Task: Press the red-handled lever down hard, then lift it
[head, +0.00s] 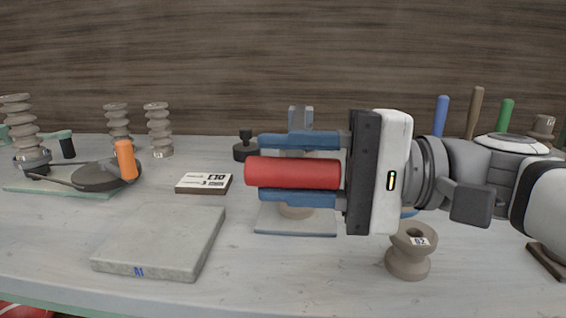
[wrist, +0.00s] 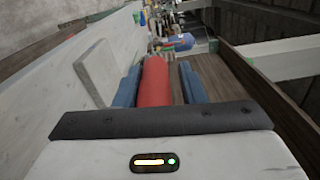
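The red handle (head: 292,173) of the lever lies level between the two blue fingers of my gripper (head: 290,168) in the head view. One finger is above the handle and one below. The handle also shows between the fingers in the wrist view (wrist: 155,82). In the head view thin gaps seem to show between the fingers and the handle, and in the wrist view the fingers (wrist: 160,85) stand apart on both sides of it. Below it is a grey base plate (head: 296,222) with a round clay-coloured piece on it. My gripper hides the rest of the lever.
A grey slab (head: 165,238) marked A1 lies front left. A card (head: 204,183) marked £10 lies behind it. A tool with an orange handle (head: 126,160) and ribbed clay columns (head: 158,130) stand left. A clay spool (head: 408,254) stands close below my wrist.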

